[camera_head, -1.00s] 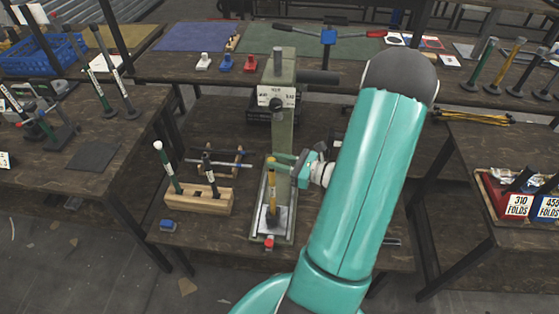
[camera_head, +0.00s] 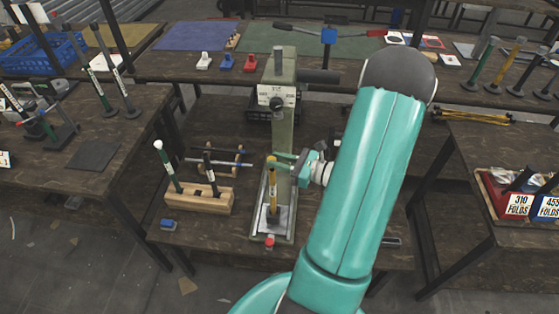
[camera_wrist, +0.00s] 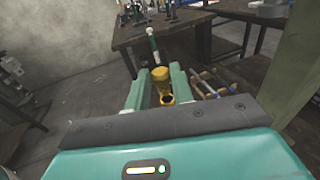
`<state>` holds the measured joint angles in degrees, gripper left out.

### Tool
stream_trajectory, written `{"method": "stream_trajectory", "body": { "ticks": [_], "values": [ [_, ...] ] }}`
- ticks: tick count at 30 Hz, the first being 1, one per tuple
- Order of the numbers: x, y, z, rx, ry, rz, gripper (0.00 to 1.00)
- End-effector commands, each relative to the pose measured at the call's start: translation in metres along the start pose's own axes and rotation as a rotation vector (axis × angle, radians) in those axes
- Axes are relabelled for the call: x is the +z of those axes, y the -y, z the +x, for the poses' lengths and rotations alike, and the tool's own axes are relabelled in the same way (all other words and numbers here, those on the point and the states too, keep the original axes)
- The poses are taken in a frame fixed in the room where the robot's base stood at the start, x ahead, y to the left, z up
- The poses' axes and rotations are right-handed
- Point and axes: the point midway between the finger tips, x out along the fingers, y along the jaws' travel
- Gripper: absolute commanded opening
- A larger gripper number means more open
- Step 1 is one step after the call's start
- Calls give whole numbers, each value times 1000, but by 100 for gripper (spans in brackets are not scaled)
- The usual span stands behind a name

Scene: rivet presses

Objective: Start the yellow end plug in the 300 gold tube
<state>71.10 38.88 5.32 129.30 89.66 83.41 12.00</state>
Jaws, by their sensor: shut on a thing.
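The gold tube (camera_head: 273,200) stands upright in the rivet press (camera_head: 283,130), on the base plate. My gripper (camera_head: 280,161) comes from the right at the height of the tube's top. In the wrist view my gripper (camera_wrist: 161,82) is shut on the yellow end plug (camera_wrist: 161,74), which sits between the two fingers. A gold ring with a dark opening (camera_wrist: 167,99) shows just nearer the camera; it looks like the tube's mouth. I cannot tell whether the plug touches the tube. The tube's 300 marking is too small to read.
A wooden rack (camera_head: 198,200) holding a green tube and a dark tube stands left of the press. A blue block (camera_head: 169,225) lies at the bench's front left. A red knob (camera_head: 269,242) is at the press's front. Red and blue bins (camera_head: 510,203) stand far right.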

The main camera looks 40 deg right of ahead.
Motion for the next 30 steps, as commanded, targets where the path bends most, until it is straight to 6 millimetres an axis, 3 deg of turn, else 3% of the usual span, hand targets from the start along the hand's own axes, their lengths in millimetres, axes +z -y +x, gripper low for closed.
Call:
{"method": "stream_trajectory", "body": {
  "ticks": [30],
  "values": [
    [-17, 0, 1, 0, 0, 0, 2]
  ]
}}
